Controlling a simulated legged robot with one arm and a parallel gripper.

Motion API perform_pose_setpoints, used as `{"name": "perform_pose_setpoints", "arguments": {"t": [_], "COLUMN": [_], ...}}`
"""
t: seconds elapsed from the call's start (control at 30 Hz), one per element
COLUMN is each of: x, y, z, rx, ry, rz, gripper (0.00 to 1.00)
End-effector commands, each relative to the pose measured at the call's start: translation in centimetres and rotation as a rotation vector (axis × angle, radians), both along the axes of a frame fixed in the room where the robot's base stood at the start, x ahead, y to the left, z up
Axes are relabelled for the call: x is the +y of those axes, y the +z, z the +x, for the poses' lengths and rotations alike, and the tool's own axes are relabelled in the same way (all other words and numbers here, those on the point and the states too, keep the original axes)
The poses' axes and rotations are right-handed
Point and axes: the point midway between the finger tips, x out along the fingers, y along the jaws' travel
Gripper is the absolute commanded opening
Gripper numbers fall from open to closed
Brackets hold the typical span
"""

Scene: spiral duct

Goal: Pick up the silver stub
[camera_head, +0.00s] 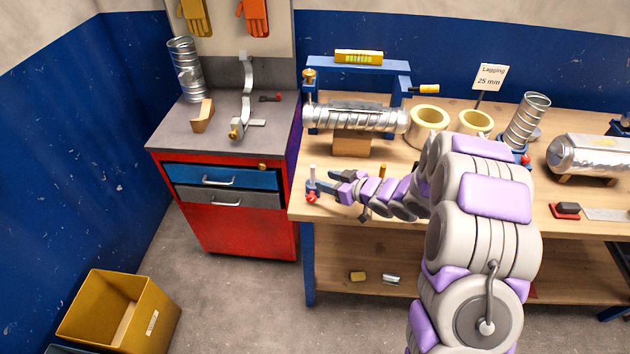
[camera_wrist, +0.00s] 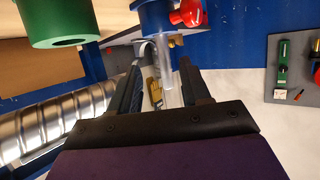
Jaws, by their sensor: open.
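My gripper (camera_head: 330,183) is open at the left front corner of the workbench, fingers pointing left. A small pale silver upright piece (camera_head: 312,171) stands on a blue fitting with a red knob (camera_head: 311,196), just beyond my fingertips. In the wrist view my open gripper (camera_wrist: 161,72) has a pale, shiny rod-like piece (camera_wrist: 168,62) between or just past its fingertips, below a blue fitting with a red knob (camera_wrist: 187,13). I cannot tell whether the fingers touch it. Another small silver piece (camera_head: 391,279) lies on the lower shelf. Which is the stub is unclear.
A spiral duct (camera_head: 355,118) lies on a wooden block behind my gripper; it also shows in the wrist view (camera_wrist: 50,122). A green hollow cylinder (camera_wrist: 62,25) is close at upper left there. A red cabinet (camera_head: 240,225) stands left of the bench (camera_head: 450,212).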

Motion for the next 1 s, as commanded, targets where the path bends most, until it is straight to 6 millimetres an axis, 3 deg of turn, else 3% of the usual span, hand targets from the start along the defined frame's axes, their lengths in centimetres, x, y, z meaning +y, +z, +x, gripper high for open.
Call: {"name": "perform_pose_setpoints", "arguments": {"t": [0.17,0.4,0.8,1.0], "x": [1.6,3.7,4.2,4.7], "y": [-0.6,-2.2,-2.4,-2.4], "z": [0.5,2.7,3.5,3.5], "rx": [0.000,0.003,0.002,0.001], "ry": [0.005,0.005,0.002,0.002], "rz": [-0.006,-0.007,-0.001,-0.005], "gripper": [0.47,0.47,0.47,0.30]}}
